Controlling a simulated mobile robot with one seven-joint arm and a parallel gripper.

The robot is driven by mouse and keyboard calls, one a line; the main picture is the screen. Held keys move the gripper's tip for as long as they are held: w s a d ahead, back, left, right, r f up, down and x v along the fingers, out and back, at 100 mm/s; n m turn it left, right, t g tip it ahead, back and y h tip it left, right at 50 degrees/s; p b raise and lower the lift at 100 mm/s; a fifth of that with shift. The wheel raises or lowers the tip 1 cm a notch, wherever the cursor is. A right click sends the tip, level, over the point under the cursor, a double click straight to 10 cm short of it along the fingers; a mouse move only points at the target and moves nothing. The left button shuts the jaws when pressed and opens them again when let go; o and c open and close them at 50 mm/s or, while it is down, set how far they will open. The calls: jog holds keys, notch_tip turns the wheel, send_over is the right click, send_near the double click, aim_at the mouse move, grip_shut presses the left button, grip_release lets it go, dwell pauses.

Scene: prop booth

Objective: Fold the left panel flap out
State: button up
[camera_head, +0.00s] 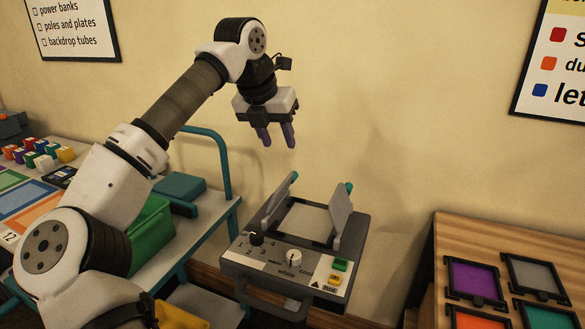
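A grey panel unit (258,281) with a pale inset plate lies below and a little right of my gripper. Its left panel flap (280,197) stands up from the left edge, tilted, with a small teal tip at its top. The right panel flap (340,214) also stands up, with a teal tip. My gripper (278,143) hangs in the air above the left flap, fingers pointing down. The two dark fingers are apart with nothing seen between them. The gripper does not touch the flap.
The unit's front has a black knob (256,239), a white knob (294,258) and green and yellow buttons. A teal-framed cart (224,160) with a green bin (150,236) stands left. A wooden table (436,258) with coloured frames stands right. The air above the unit is clear.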

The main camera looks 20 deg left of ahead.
aim_at(284, 189)
jog(key=p+x, duration=0.1)
jog(key=x, duration=0.9)
jog(key=shift+w+d+f+p, duration=0.2)
jog(key=shift+w+f+p, duration=0.05)
jog(key=shift+f+p, duration=0.1)
grip_shut()
